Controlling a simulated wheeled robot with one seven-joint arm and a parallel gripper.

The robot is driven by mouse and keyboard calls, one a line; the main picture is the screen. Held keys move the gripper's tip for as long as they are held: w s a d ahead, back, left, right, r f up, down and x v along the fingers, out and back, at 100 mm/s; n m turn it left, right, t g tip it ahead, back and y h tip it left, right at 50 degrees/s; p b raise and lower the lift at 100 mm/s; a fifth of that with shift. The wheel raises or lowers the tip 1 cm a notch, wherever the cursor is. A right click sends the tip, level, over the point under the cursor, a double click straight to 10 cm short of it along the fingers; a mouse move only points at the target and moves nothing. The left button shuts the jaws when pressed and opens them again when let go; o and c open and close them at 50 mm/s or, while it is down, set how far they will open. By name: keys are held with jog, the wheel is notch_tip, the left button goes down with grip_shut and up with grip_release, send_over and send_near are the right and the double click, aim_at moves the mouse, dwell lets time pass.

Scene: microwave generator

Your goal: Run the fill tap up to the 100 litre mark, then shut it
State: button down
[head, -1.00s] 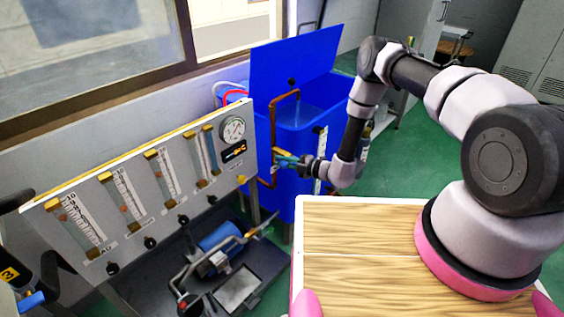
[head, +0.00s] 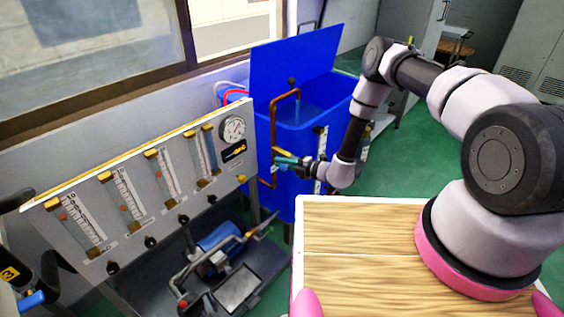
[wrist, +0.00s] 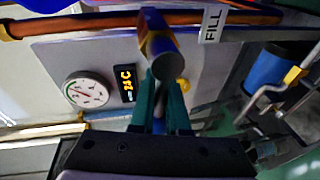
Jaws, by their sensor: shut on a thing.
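The blue tank (head: 338,105) stands with its lid raised, and pale water shows inside. A copper fill pipe (head: 273,125) rises beside it and bends over the rim; a faint pale streak hangs below its outlet. A level strip (head: 321,143) is on the tank's front, partly hidden by my arm; I cannot read its marks. My gripper (head: 287,162) is at the fill tap beside the tank. In the wrist view, my gripper (wrist: 166,88) is shut on the tap handle (wrist: 167,62), near the FILL label (wrist: 212,25).
A panel (head: 150,185) with several flow tubes and a round gauge (head: 232,128) stands left of the tap. A blue pump (head: 217,247) sits low below it. A wooden tabletop (head: 350,235) lies in front. Green floor is open to the right.

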jog(key=shift+f+n, duration=0.25)
jog(key=shift+n, duration=0.15)
jog(key=shift+d, duration=0.1)
jog(key=c, duration=0.9)
grip_release()
jog(key=v, duration=1)
jog(key=shift+s+d+r, duration=0.15)
jog(key=shift+s+d, duration=0.1)
